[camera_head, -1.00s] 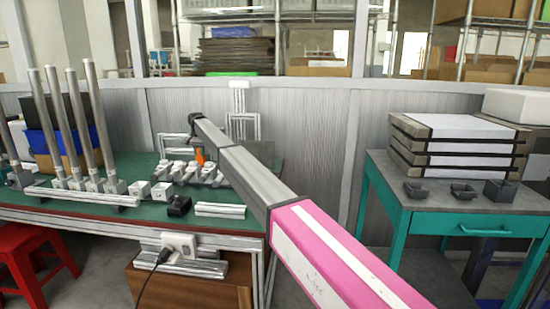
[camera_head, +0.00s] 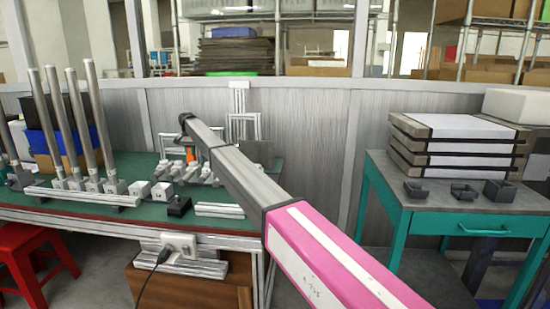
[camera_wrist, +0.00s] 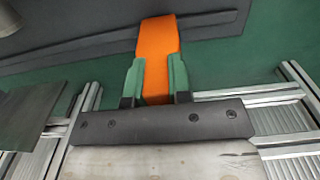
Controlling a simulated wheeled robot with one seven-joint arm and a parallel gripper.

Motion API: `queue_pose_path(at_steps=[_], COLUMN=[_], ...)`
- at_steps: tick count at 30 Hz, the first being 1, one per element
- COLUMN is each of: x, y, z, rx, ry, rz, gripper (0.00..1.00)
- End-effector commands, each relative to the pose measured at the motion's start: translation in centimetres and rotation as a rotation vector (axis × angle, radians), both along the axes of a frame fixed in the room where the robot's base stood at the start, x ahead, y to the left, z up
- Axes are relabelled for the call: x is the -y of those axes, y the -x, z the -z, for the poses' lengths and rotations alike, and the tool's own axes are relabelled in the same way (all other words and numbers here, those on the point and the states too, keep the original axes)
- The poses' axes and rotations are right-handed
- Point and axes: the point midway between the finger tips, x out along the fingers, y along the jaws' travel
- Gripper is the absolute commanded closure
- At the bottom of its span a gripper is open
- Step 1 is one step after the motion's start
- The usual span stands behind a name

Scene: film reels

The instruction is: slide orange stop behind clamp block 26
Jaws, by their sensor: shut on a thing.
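The orange stop (camera_wrist: 158,60) is a plain orange block held between the two green fingers of my gripper (camera_wrist: 156,88) in the wrist view. Its far end sticks out beyond the fingertips, near a dark strip over the green surface. In the head view the orange stop (camera_head: 191,155) shows as a small orange patch below the end of my arm, above the row of clamp blocks (camera_head: 176,172) on the green table. My arm hides part of that row. I cannot read any number, so I cannot tell which block is 26.
The green table (camera_head: 130,168) carries tall metal posts (camera_head: 72,125), aluminium rails (camera_head: 80,196) and a small black device (camera_head: 178,206). A red stool (camera_head: 25,250) stands at front left.

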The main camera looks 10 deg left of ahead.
Motion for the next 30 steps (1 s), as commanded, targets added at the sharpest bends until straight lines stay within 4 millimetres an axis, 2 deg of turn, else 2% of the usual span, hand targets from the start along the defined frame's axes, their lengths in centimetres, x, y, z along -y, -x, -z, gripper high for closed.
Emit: queue_pose_path(at_steps=[30], x=[-7.0], y=[-0.2], z=[0.0], rx=[0.001], ry=[-0.001], rz=[-0.001], gripper=[1.00])
